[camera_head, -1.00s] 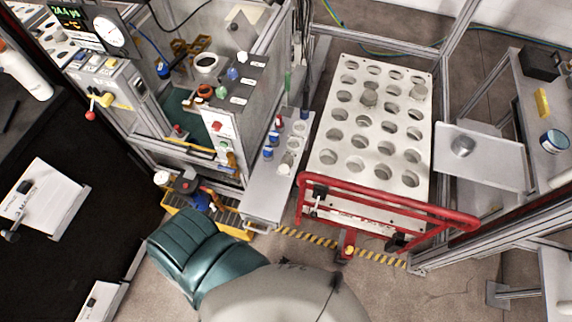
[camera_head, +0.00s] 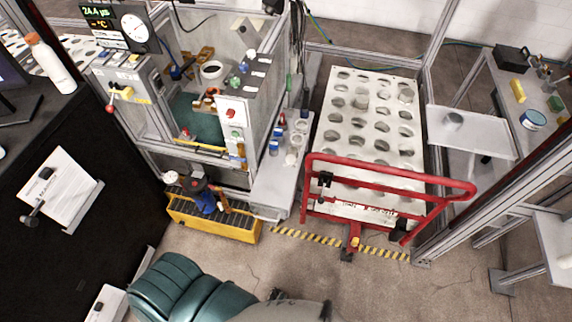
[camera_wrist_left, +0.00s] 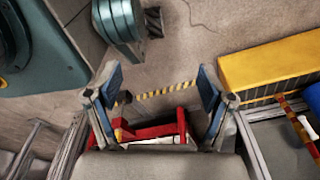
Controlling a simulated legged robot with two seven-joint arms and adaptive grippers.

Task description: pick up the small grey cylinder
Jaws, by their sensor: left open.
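My right gripper is in neither view.
A red tubular rail (camera_head: 390,177) fronts the white board. Metal frame posts (camera_head: 435,65) stand around it. A yellow-sided step (camera_head: 215,222) is on the floor below the instrument cabinet (camera_head: 215,125). The floor (camera_head: 390,285) in front is clear.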

